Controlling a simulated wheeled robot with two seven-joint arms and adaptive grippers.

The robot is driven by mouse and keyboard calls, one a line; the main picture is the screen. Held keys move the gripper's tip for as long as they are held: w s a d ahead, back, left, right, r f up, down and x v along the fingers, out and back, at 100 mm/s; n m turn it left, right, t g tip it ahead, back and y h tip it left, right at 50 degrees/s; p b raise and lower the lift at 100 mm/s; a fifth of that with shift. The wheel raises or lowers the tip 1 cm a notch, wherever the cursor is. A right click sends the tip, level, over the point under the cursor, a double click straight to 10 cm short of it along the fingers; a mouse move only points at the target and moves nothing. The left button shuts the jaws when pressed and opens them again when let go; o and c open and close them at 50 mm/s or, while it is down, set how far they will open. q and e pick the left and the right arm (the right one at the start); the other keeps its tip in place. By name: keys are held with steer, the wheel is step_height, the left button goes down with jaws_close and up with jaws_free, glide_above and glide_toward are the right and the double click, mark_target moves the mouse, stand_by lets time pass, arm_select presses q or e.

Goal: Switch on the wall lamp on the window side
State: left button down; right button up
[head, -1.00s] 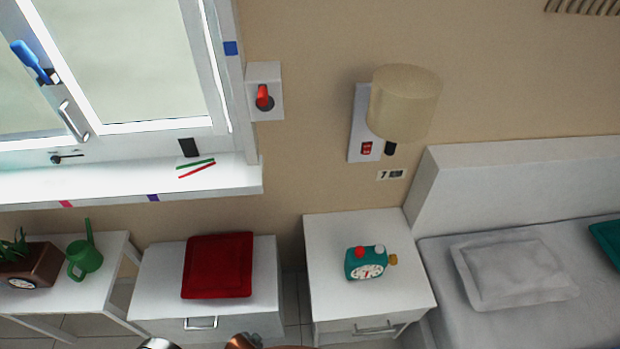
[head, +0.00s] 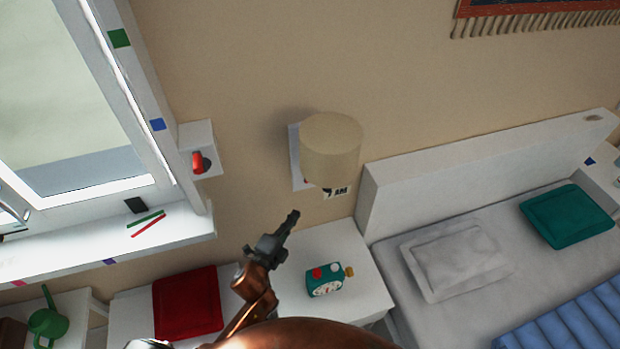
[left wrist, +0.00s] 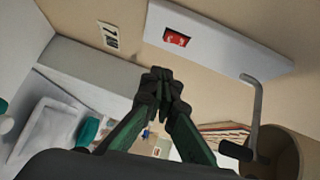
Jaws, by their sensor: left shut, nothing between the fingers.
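The wall lamp with a beige shade (head: 331,145) is on the wall right of the window, above the nightstand. Its white back plate (head: 294,155) shows left of the shade; the shade hides most of the switch area in the head view. In the left wrist view the red rocker switch (left wrist: 176,38) sits on the white plate (left wrist: 225,42), with the bracket and shade (left wrist: 272,153) at right. My left gripper (head: 293,215) is shut and empty, below and left of the lamp. In the wrist view its fingertips (left wrist: 160,74) appear apart from the switch. My right gripper is not in view.
A white box with a red knob (head: 200,162) is on the wall beside the window. The bed headboard (head: 480,165) is at right.

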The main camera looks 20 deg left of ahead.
arm_select(q)
steer(key=shift+w+d+r, duration=0.2)
steer(key=shift+d+r, duration=0.1)
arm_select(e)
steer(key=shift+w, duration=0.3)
arm_select(q)
steer(key=a+x, duration=0.2)
steer(key=x, duration=1.1)
steer(key=shift+w+a, duration=0.2)
steer(key=shift+a, duration=0.05)
steer(key=shift+f, duration=0.1)
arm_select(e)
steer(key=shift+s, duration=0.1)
